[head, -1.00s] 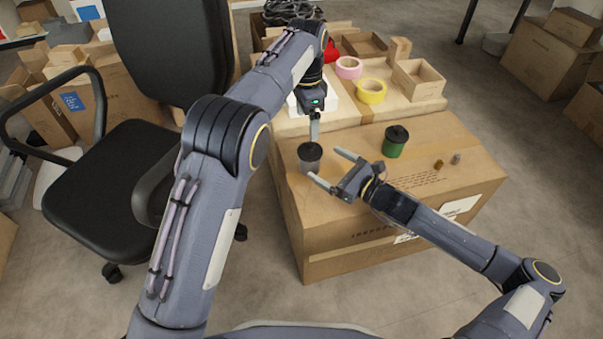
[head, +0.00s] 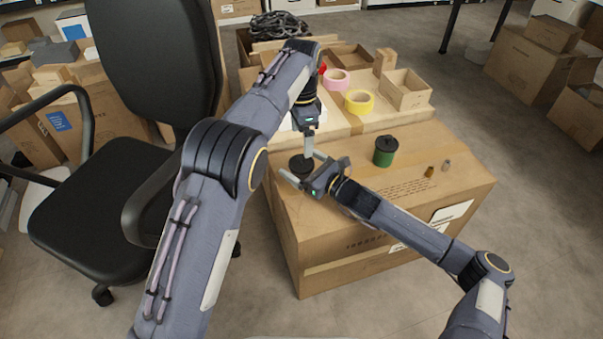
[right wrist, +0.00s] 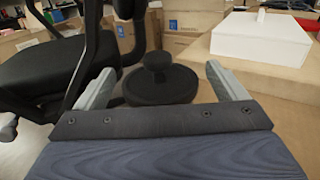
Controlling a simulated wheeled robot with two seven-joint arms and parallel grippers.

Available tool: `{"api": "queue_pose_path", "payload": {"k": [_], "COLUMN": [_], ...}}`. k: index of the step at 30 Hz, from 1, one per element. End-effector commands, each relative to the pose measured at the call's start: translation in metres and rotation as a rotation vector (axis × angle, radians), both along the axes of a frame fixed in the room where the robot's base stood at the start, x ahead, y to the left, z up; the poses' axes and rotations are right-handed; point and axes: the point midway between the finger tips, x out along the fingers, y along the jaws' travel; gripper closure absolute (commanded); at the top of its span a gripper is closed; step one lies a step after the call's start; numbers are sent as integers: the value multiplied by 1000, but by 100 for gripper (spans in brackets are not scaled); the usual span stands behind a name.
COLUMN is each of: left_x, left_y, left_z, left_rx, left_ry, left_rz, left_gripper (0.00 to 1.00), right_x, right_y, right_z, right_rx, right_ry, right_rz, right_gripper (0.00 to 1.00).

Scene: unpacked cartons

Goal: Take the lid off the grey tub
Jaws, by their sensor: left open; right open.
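The grey tub stands on the near left part of the large carton; its dark lid (head: 297,165) is on top, and my grippers hide most of its body in the head view. In the right wrist view the round black lid with a knob (right wrist: 160,86) lies between my fingers. My right gripper (head: 301,164) is open, its fingers on either side of the tub; contact cannot be told.
A green tub (head: 385,152) with a black lid stands right of the grippers on the large carton (head: 400,215). Two small pieces (head: 430,171) lie farther right. Behind are yellow tape (head: 359,102), pink tape (head: 336,80) and an open box (head: 406,90). An office chair (head: 105,190) stands at left.

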Motion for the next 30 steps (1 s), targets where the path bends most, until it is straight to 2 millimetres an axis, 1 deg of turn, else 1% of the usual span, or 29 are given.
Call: {"api": "queue_pose_path", "payload": {"k": [2,5,17,18,21,24,30], "left_x": [0,0,0,0,0,0,0], "left_y": [0,0,0,0,0,0,0], "left_z": [0,0,0,0,0,0,0], "left_rx": [0,0,0,0,0,0,0], "left_ry": [0,0,0,0,0,0,0], "left_rz": [0,0,0,0,0,0,0], "left_gripper": [16,16,16,16,16,16,16], "right_x": [0,0,0,0,0,0,0], "right_y": [0,0,0,0,0,0,0], "right_z": [0,0,0,0,0,0,0], "right_rx": [0,0,0,0,0,0,0], "right_ry": [0,0,0,0,0,0,0], "right_rz": [0,0,1,1,1,1,1], "right_gripper": [8,20,72,33,20,9,9]}}
